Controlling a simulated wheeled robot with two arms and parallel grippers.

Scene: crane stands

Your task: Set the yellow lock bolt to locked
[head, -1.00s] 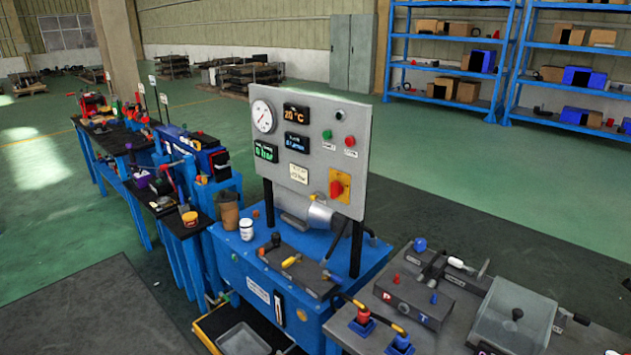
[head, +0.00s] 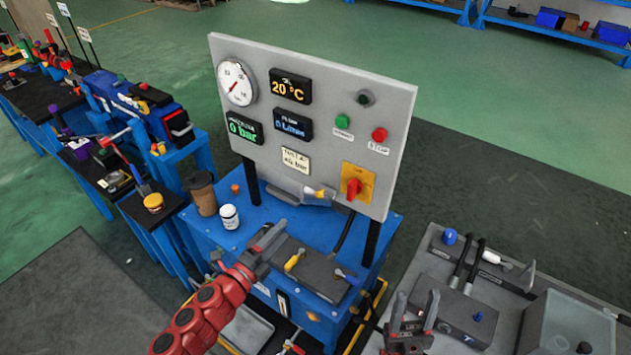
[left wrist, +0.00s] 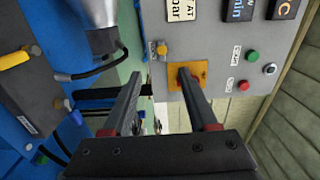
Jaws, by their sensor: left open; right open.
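A small yellow knob (head: 319,193) sits at the lower edge of the grey panel, left of the red switch. It may be the lock bolt; its setting is too small to read. In the left wrist view a yellow knob (left wrist: 161,48) shows at the panel edge, ahead of the fingers. My left gripper (head: 272,240) is in front of the panel, left of and below the knob, apart from it. Its two fingers are open and empty in the left wrist view (left wrist: 160,92). My right gripper (head: 413,308) is open and empty, low at right near the grey bench.
A red switch (head: 354,188) sits on a yellow plate beside the knob. A manifold with a yellow lever (head: 292,263) and a blue lever (head: 346,277) lies below. A white jar (head: 229,217) and brown cup (head: 203,195) stand on the blue cabinet. A bench is at right.

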